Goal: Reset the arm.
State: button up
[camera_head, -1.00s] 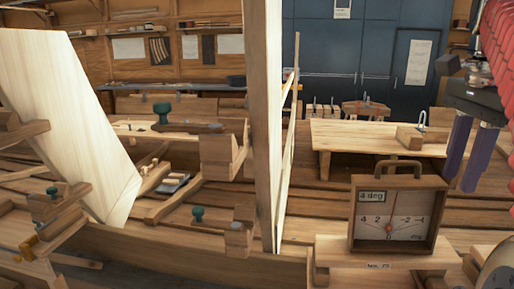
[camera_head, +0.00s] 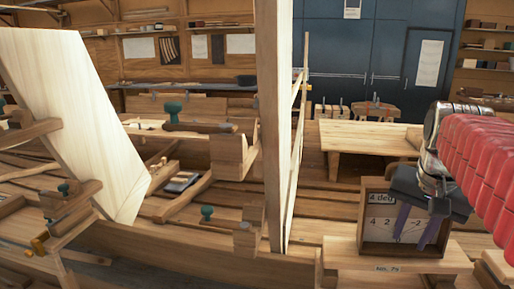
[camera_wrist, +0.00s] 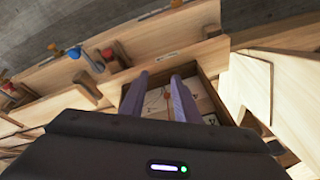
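My gripper (camera_head: 412,240) hangs at the right in the head view, below my red-sleeved arm. Its two purple fingers point down and stand apart, with nothing seen between them that they hold. They overlap the face of a wooden dial box (camera_head: 375,250) marked "4 deg", hiding much of its dial and its top right. In the wrist view the fingers (camera_wrist: 157,90) are also apart, and the box (camera_wrist: 203,92) shows behind and beside them. I cannot tell how close the fingers are to it.
The dial box stands on a small wooden stand (camera_head: 340,258). A tall pale plank (camera_head: 271,130) rises left of it. A low bench (camera_head: 360,137) lies behind. Hull planking, clamps and a broad leaning board (camera_head: 75,110) fill the left.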

jog(key=s+a+f+n+t, duration=0.1)
jog(key=s+a+f+n, duration=0.3)
jog(key=a, duration=0.5)
jog(key=s+a+f+n+t+y, duration=0.1)
jog(key=s+a+f+n, duration=0.3)
jog(key=a+f, duration=0.5)
jog(key=shift+s+a+n+t+y, duration=0.35)
jog(key=shift+s+a, duration=0.35)
jog(key=shift+s, duration=0.3)
